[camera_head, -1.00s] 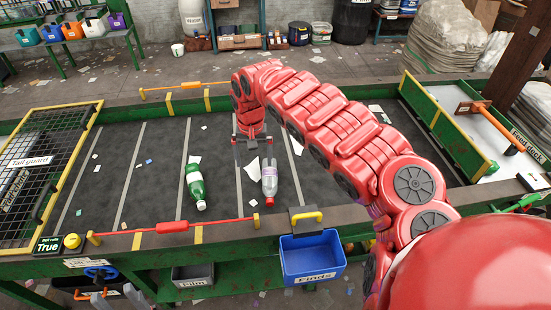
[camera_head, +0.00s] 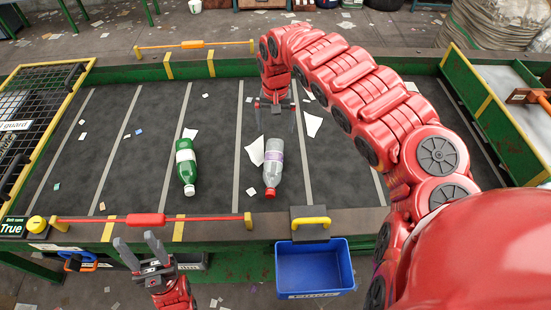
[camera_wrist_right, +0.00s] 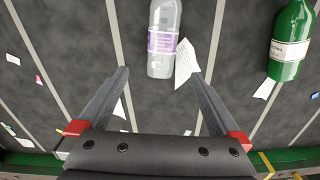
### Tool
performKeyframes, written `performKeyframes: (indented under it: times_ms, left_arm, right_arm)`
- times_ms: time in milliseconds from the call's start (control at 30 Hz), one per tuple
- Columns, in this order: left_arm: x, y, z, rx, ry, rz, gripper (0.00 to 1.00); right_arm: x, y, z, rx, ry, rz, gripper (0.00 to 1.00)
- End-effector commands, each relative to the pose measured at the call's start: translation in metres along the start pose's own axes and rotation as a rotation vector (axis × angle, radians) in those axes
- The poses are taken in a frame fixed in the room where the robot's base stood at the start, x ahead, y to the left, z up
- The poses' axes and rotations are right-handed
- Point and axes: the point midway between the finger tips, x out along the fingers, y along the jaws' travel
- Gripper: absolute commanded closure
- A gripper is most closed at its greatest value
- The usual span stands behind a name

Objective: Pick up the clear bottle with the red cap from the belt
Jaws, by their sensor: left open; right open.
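The clear bottle with the red cap (camera_head: 274,165) lies on the dark belt, its cap towards the near edge. It has a white and purple label. The right wrist view shows its base end and label (camera_wrist_right: 162,42), with the cap out of frame. My right gripper (camera_head: 276,122) is open and empty just beyond the bottle's base, its fingers pointing down. In the right wrist view the fingertips (camera_wrist_right: 160,74) are spread, with the base between or just ahead of them; height is hard to tell. My left gripper (camera_head: 135,238) is open and empty in front of the belt.
A green bottle (camera_head: 186,166) lies left of the clear one. Paper scraps (camera_head: 255,151) lie beside the clear bottle. A red-handled bar (camera_head: 147,220) runs along the near edge. A blue bin (camera_head: 314,268) hangs in front. A mesh guard (camera_head: 30,105) stands left.

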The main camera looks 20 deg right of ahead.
Motion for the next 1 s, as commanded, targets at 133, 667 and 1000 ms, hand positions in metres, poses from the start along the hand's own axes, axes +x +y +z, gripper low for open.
performKeyframes:
  times_ms: [133, 667, 1000]
  left_arm:
    - [-0.004, 0.000, 0.001, 0.000, 0.000, 0.000, 0.50]
    - [-0.007, 0.000, 0.001, 0.000, 0.000, 0.000, 0.50]
    - [0.006, 0.000, -0.001, 0.000, 0.000, 0.000, 0.50]
  right_arm:
    - [0.028, -0.001, 0.003, -0.002, -0.006, 0.004, 0.00]
    - [0.108, 0.000, 0.002, -0.001, -0.004, 0.002, 0.00]
    - [0.128, -0.004, 0.005, -0.001, -0.008, 0.000, 0.00]
